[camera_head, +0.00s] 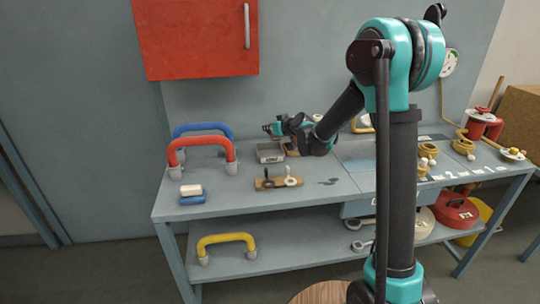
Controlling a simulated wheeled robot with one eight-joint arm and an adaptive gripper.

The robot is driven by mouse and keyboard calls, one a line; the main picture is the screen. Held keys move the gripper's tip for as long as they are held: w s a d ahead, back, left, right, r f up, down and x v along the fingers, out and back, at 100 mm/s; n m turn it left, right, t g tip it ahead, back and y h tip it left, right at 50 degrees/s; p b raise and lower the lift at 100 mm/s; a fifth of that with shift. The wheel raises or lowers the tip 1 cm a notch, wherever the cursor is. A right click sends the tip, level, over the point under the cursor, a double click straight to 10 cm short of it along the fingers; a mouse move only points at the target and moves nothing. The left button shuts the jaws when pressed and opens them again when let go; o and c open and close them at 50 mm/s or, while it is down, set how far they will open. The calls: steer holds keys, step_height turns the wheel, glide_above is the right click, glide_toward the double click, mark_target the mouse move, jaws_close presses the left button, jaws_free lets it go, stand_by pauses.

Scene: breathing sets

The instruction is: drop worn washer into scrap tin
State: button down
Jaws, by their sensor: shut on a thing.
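A small grey open metal tin (270,154), which looks like the scrap tin, stands toward the back of the workbench, left of its middle. My gripper (268,129) is above the tin, reaching leftward from the arm. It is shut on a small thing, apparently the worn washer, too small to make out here. On the bench in front of the tin lies a wooden strip (278,184) with a dark ring-ended piece (267,182) and a pale ring-ended piece (291,180) on it. The tin's inside is too small to read.
A red hose arch (201,143) and a blue one (203,127) stand left of the tin. A red cabinet (196,40) hangs above. My arm hides part of the bench's middle right.

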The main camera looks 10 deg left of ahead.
glide_above(269, 151)
steer(key=shift+w+a+f, duration=0.1)
steer(key=shift+w+f, duration=0.05)
steer(key=shift+f, duration=1.05)
steer(key=shift+w+a+f, duration=0.1)
steer(key=shift+f, duration=1.05)
steer(key=c, duration=1.6)
jaws_free()
steer(key=shift+o, duration=0.2)
steer(key=shift+d, duration=0.1)
steer(key=v, duration=1.2)
